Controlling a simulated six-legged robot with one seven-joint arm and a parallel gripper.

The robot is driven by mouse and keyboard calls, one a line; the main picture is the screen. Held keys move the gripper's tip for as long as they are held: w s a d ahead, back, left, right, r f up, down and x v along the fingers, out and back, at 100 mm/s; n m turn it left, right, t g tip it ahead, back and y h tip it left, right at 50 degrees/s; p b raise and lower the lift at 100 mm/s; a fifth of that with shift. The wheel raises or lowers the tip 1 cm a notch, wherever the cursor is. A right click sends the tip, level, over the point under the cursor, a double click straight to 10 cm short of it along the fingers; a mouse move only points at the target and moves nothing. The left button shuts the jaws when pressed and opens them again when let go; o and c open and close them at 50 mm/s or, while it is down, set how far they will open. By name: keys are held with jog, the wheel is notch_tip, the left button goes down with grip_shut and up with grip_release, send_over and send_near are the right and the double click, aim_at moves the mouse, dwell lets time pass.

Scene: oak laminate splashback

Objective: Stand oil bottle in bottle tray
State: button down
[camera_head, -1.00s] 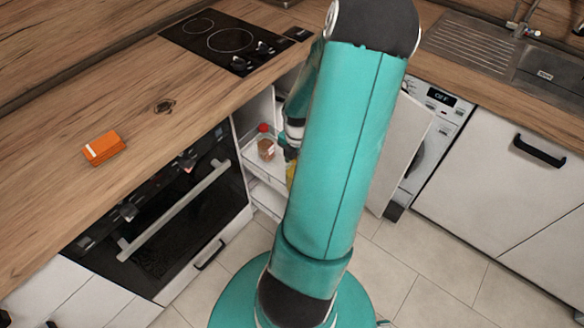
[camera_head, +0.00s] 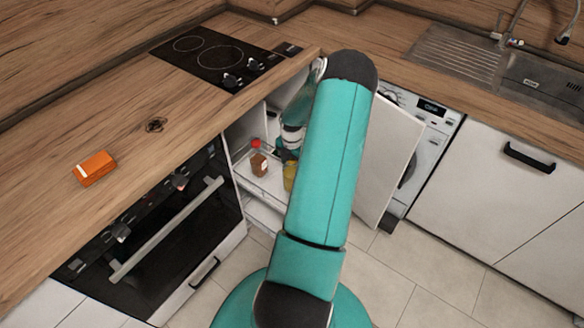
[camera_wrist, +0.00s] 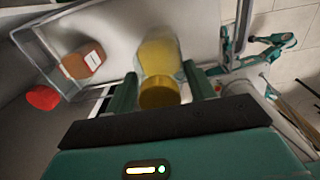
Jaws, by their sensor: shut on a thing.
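The oil bottle is yellow with a darker yellow cap. It shows between my fingers in the wrist view (camera_wrist: 158,58) and partly behind my arm in the head view (camera_head: 290,177). My gripper (camera_wrist: 160,80) is shut on it near the cap end. The bottle tray (camera_head: 262,184) is a pale pull-out shelf with clear walls inside the open cabinet; its floor also shows in the wrist view (camera_wrist: 118,35). The oil bottle is over the tray area beside a brown bottle. I cannot tell whether its base touches the tray floor.
The brown bottle with a red cap (camera_head: 258,161) stands in the tray left of the oil bottle. The open cabinet door (camera_head: 388,160) is on the right, the oven (camera_head: 150,215) on the left. An orange box (camera_head: 94,168) lies on the counter.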

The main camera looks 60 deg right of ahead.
jog(key=shift+w+d+f, duration=0.1)
jog(key=shift+d+f, duration=0.05)
jog(key=shift+f, duration=0.7)
jog(key=shift+d+f, duration=0.1)
jog(key=shift+f, duration=0.85)
jog(key=c, duration=0.5)
grip_release()
jog(key=shift+f, duration=0.1)
notch_tip(320, 180, up, 12)
jog(key=shift+r, duration=0.15)
